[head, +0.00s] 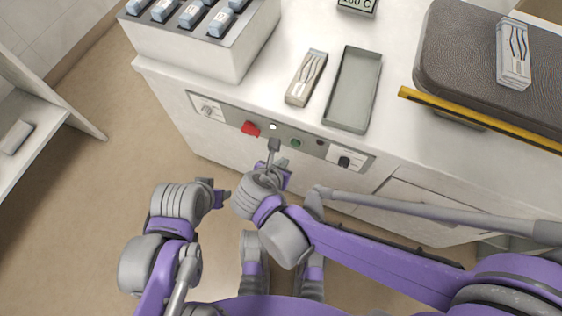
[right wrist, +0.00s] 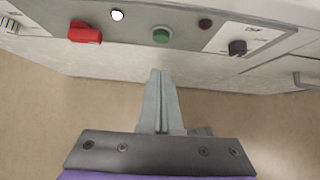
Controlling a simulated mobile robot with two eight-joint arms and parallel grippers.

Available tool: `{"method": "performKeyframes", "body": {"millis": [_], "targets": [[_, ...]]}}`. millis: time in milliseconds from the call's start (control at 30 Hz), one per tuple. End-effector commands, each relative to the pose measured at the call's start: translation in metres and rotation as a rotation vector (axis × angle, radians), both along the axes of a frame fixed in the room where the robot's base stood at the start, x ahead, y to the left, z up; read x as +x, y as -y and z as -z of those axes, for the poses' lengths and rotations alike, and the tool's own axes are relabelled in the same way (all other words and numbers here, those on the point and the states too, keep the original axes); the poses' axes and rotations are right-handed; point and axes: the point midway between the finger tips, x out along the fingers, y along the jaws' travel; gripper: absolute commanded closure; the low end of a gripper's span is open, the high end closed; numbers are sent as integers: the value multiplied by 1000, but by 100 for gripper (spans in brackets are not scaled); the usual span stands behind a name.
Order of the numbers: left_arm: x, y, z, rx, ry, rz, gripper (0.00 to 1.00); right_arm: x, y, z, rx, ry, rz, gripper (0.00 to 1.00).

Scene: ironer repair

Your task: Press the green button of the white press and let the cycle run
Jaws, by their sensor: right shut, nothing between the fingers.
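The white press (head: 400,150) stands in front of me with a grey control panel on its front. The green button (head: 296,143) is on that panel, between a lit white lamp (head: 273,127) and a small dark red lamp (head: 320,142). In the right wrist view the green button (right wrist: 162,35) lies just beyond the fingertips, with a gap in the picture. My right gripper (head: 273,146) is shut and empty, close to the panel, left of the button in the head view. My left gripper (head: 222,194) is lower left, away from the panel; its fingers are too small to judge.
A red switch (head: 250,129) and a black knob (head: 344,161) flank the button on the panel. On top are a grey tray (head: 335,115), a small packet (head: 306,78), a dark padded board (head: 460,60) and a yellow bar (head: 480,120). A shelf (head: 75,118) stands at left; floor between is clear.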

Motion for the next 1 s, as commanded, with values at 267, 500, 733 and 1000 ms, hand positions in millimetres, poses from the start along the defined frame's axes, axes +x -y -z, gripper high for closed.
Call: {"method": "performKeyframes", "body": {"millis": [267, 500, 733, 1000], "targets": [[4, 0, 27, 0, -7, 0, 50, 39, 13, 47, -1, -1, 5, 100], [4, 0, 31, 0, -8, 0, 50, 67, 21, 46, 0, -1, 1, 100], [5, 0, 32, 0, -9, 0, 50, 72, 22, 46, 1, -1, 1, 100], [5, 0, 32, 0, -9, 0, 50, 75, 23, 46, 0, -1, 1, 100]]}}
